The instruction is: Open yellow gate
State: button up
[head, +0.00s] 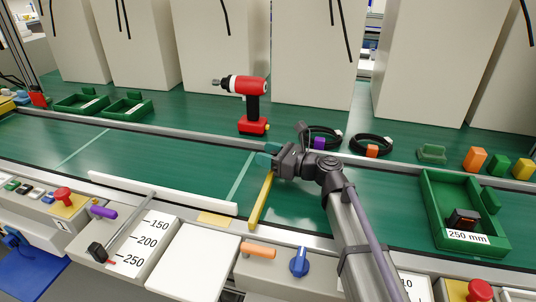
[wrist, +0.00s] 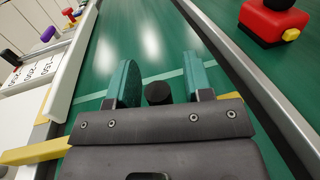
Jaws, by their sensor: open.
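The yellow gate (head: 261,199) is a thin yellow bar reaching from the near conveyor rail across the green belt. Its far end is hidden behind my gripper (head: 270,155). In the wrist view the yellow bar (wrist: 35,151) enters from the left and passes out of sight beneath my gripper body. My gripper (wrist: 157,88) is open, with its two green fingers apart. A dark round knob (wrist: 157,93) shows in the gap between the fingers. I cannot tell whether the fingers touch it.
A white bar (head: 160,192) lies along the near belt edge at left. A red drill (head: 250,103) stands beyond the far rail. A green tray (head: 432,205) holding a dark object sits at right. The belt left of the gate is clear.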

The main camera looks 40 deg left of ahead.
grip_shut()
dwell(0.3)
jog(key=shift+d, duration=0.1)
